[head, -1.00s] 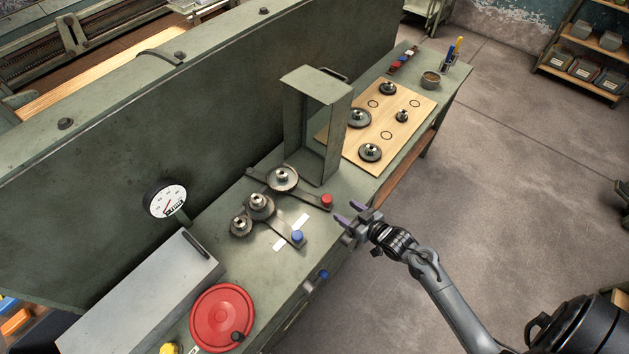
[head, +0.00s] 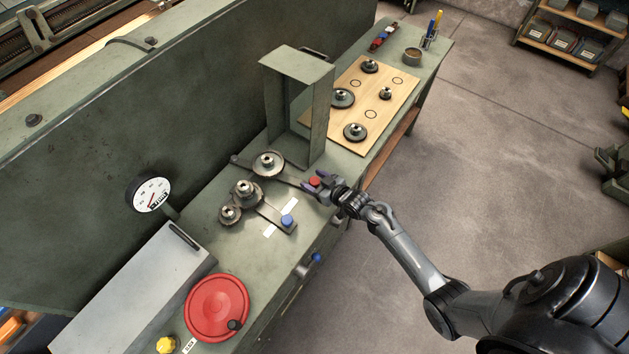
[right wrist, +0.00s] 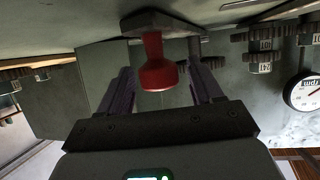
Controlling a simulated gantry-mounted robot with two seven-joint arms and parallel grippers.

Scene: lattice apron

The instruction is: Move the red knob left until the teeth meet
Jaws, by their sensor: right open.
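The red knob (head: 314,182) sits at the end of a dark lever arm below the green metal frame. In the right wrist view the red knob (right wrist: 158,62) shows between my two fingers. My right gripper (head: 315,182) is open, with one finger on each side of the knob; I cannot tell whether they touch it. The upper gear (head: 267,163) sits on the red knob's lever. Two more toothed gears, a middle one (head: 246,192) and a small one (head: 230,214), stand below it to the left. My left gripper is not in view.
A blue knob (head: 287,221) on its own lever stands close by. The upright green frame (head: 317,115) rises behind the red knob. A red handwheel (head: 217,306), a dial gauge (head: 150,194) and a wooden board (head: 398,107) with spare gears are further off.

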